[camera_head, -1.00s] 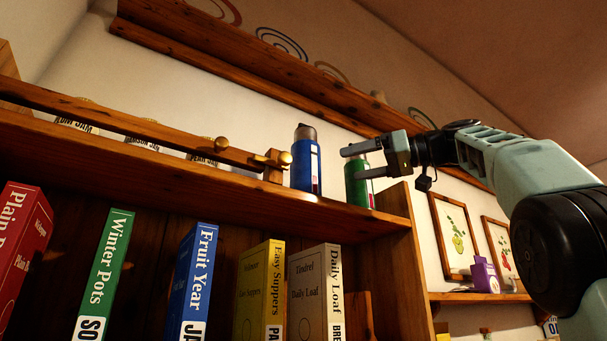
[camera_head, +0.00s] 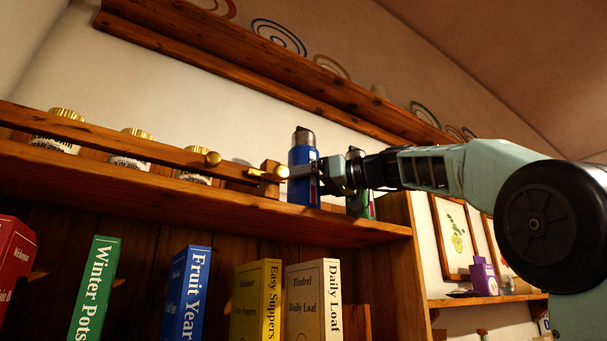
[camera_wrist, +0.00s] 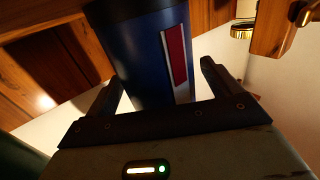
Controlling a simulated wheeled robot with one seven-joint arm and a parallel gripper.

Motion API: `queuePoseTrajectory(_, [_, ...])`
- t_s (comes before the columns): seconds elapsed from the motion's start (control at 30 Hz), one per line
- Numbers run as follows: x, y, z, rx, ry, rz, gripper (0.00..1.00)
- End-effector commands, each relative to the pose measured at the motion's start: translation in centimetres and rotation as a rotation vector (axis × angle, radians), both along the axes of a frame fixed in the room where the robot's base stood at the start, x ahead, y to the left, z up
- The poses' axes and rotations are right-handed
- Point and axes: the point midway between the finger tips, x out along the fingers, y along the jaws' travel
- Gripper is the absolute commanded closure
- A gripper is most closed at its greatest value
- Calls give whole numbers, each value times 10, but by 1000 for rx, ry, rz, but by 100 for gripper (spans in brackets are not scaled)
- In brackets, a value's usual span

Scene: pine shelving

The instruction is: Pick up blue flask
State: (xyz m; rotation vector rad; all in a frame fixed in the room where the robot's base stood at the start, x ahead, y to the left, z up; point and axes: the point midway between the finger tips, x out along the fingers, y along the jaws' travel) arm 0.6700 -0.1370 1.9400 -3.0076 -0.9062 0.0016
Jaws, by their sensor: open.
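The blue flask (camera_head: 302,165) stands upright on the shelf's top board, with a dark cap and a red and white label. In the wrist view the blue flask (camera_wrist: 145,50) rises between the two dark fingers of my gripper (camera_wrist: 160,88). The fingers are apart, one on each side of its body, with a visible gap at least on the right. In the head view my gripper (camera_head: 312,172) reaches the flask from the right, one finger across its front. The flask's lower part is partly hidden in the wrist view.
A green flask (camera_head: 367,206) stands just right, partly hidden behind my gripper. A wooden rail (camera_head: 120,150) with brass knobs ends close left of the blue flask, with several gold-lidded jars behind it. Books stand on the shelf below. A higher shelf (camera_head: 270,75) runs along the wall.

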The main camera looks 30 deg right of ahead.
Motion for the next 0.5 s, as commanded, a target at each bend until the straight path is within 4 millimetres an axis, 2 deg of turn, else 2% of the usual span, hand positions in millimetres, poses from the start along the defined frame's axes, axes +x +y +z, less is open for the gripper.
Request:
queuePoseTrajectory(0.2, [1, 1, -1, 0, -1, 0, 10])
queuePoseTrajectory(0.23, [1, 1, -1, 0, -1, 0, 13])
queuePoseTrajectory(0.43, [1, 1, -1, 0, -1, 0, 69])
queuePoseTrajectory(0.47, [1, 1, -1, 0, -1, 0, 74])
queuePoseTrajectory(0.5, [0, 1, 1, 0, -4, 0, 74])
